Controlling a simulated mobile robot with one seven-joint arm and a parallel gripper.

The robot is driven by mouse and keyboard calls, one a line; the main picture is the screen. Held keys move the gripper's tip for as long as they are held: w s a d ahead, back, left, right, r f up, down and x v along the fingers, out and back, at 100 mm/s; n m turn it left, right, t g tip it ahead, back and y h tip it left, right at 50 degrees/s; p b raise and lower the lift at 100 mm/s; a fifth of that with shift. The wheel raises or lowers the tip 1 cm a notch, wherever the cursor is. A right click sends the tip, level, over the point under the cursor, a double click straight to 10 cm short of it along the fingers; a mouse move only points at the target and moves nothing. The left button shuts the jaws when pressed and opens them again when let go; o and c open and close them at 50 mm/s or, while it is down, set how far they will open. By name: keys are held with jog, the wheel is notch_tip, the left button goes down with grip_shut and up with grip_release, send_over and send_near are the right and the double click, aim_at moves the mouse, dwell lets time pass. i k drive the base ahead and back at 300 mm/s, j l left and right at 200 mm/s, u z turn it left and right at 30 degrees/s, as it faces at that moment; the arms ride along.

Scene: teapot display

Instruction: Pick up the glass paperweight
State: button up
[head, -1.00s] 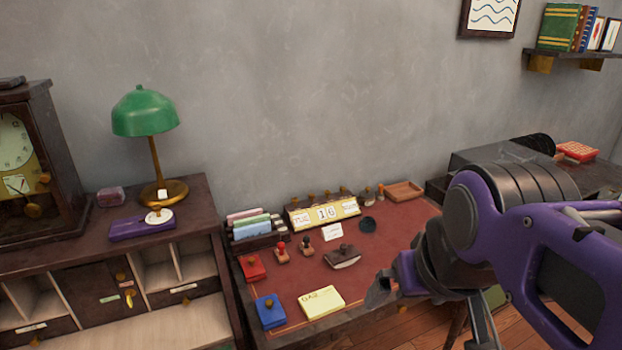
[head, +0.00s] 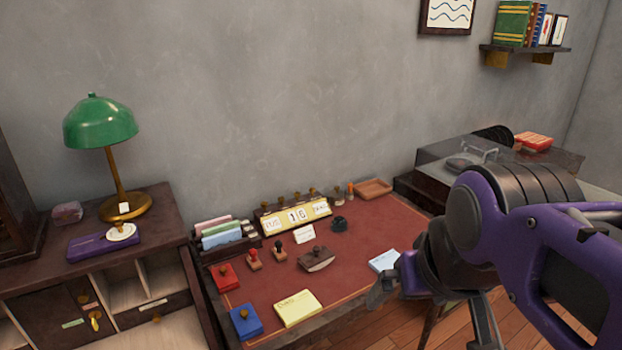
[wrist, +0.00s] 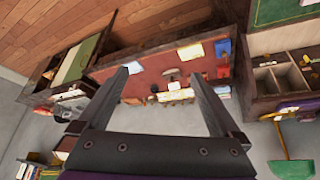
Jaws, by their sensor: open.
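No object is clearly a glass paperweight. A small pinkish, glassy-looking lump (head: 67,212) on the left cabinet top may be it, but I cannot tell for sure. A small dark round object (head: 340,223) stands at the back of the red-topped desk (head: 345,250); its material is unclear. My gripper (head: 385,288) is at the right, by the desk's front right side, well apart from both. In the wrist view my gripper (wrist: 163,75) has its two fingers spread with nothing between them, above the desk.
The desk holds a block calendar (head: 295,217), stamps, a rocker blotter (head: 317,259), a blue box (head: 246,322), a red box (head: 224,277) and notepads. A green lamp (head: 100,123) stands on the left cabinet. A clear-lidded case (head: 470,155) is at the right.

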aim_at(340, 224)
jog(key=i+l+u, duration=0.4)
jog(key=l, duration=0.35)
jog(key=i+l+u, duration=0.2)
jog(key=l, duration=0.2)
